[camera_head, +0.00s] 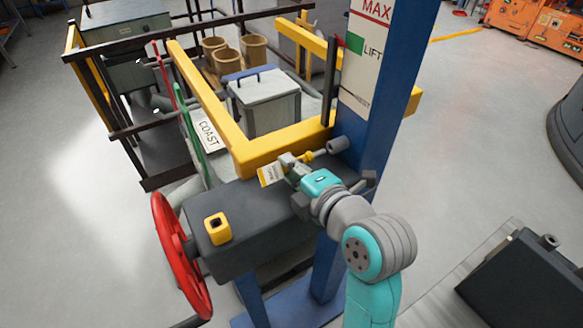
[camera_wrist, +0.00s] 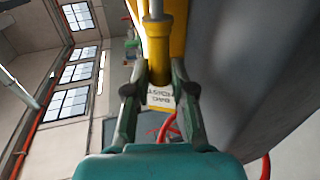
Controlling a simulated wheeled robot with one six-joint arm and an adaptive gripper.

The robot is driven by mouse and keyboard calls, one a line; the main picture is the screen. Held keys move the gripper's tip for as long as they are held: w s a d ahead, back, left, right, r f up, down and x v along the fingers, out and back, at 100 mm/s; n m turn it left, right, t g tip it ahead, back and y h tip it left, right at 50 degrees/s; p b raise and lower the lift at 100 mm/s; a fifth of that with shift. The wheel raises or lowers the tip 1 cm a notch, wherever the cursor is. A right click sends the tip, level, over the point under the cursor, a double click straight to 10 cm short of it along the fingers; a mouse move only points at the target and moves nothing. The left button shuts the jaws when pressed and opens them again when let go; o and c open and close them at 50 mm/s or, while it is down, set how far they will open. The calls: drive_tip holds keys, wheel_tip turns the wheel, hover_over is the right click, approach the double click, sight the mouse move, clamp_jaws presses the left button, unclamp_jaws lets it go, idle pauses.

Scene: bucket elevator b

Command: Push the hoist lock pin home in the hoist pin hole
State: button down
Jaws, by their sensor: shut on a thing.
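The hoist lock pin (camera_head: 308,155) is a yellow pin held beside the blue post, above the dark grey box. My gripper (camera_head: 291,163) is shut on it. In the wrist view, my gripper (camera_wrist: 159,90) has its fingers on both sides of the yellow pin (camera_wrist: 158,50). A white and yellow tag (camera_head: 270,175) hangs by the gripper; its lettering also shows between the fingers in the wrist view (camera_wrist: 161,97). The pin points right toward a grey round collar (camera_head: 338,145) at the blue post, which looks like the pin hole's place. The hole itself is hidden, and I cannot tell whether the tip is inside.
A yellow beam (camera_head: 255,158) runs just behind the pin. The blue post (camera_head: 385,90) carries a MAX/LIFT scale. A red handwheel (camera_head: 172,250) and yellow socket (camera_head: 217,228) are on the dark grey box (camera_head: 250,210). Open floor lies at left.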

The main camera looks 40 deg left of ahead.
sight(311, 160)
drive_tip(key=shift+w+d, duration=0.3)
drive_tip(key=shift+w, duration=0.4)
drive_tip(key=shift+w+d, duration=0.3)
drive_tip(key=shift+w, duration=0.4)
drive_tip(key=shift+w+d, duration=0.3)
drive_tip(key=shift+w, duration=0.4)
idle(0.3)
drive_tip(key=c, duration=0.9)
unclamp_jaws()
drive_tip(key=shift+d, duration=0.1)
drive_tip(key=v, duration=1.1)
drive_tip(key=shift+s+d+r, duration=0.15)
drive_tip(key=shift+s+d, duration=0.05)
drive_tip(key=shift+d, duration=0.1)
drive_tip(key=shift+s, duration=0.1)
